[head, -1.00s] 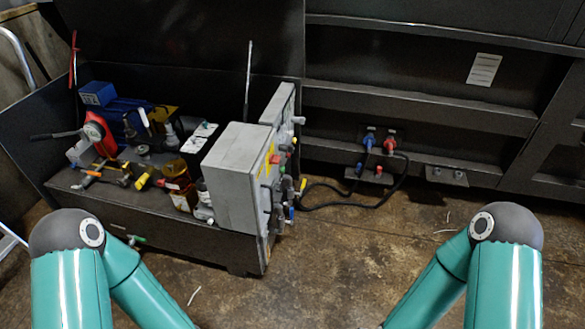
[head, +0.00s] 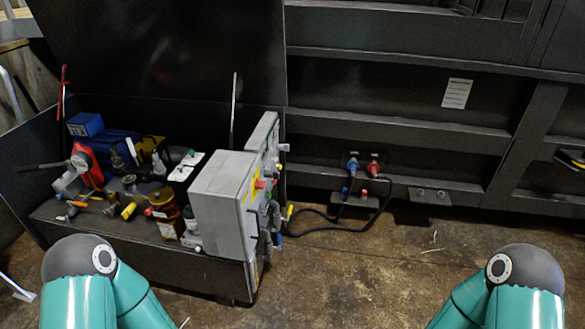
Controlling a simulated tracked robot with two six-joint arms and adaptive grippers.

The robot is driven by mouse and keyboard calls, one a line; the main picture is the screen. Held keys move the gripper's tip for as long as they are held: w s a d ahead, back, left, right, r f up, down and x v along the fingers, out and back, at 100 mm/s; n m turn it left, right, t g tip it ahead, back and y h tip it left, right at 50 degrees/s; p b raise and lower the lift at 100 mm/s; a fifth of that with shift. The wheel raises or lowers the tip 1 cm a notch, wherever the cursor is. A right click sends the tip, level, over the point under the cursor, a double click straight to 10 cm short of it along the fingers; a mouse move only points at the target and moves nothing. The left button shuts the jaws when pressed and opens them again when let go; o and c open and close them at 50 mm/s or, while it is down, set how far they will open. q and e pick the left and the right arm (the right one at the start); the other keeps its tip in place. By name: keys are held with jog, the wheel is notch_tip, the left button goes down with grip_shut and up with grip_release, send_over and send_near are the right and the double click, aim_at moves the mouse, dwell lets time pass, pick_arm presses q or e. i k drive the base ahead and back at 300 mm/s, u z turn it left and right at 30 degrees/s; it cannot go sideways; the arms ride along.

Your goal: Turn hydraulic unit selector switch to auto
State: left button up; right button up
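The hydraulic unit (head: 130,240) is an open dark metal box at the left of the head view. It holds a blue motor, valves and fittings. A grey control box (head: 218,200) stands at its right end, with its control face turned to the right and seen very obliquely. A red button (head: 260,184) and a yellow label show on that face. Several small knobs and cable glands show there too, but I cannot tell which is the selector switch or its position. Both my arms show at the bottom edge. Both grippers are out of view.
The dark compactor wall (head: 400,160) runs along the back. Blue and red plugs (head: 373,168) sit on it, with a black cable (head: 322,232) looping to the unit. The brown floor (head: 350,285) in front is mostly clear, with small litter.

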aim_at(268, 174)
jog(key=z, duration=0.25)
jog(key=i, duration=1.15)
jog(key=u, duration=0.55)
jog(key=i, duration=0.6)
jog(key=u, duration=0.45)
jog(key=k, duration=0.9)
jog(key=u, duration=0.15)
jog(key=i, duration=0.95)
jog(key=z, duration=0.05)
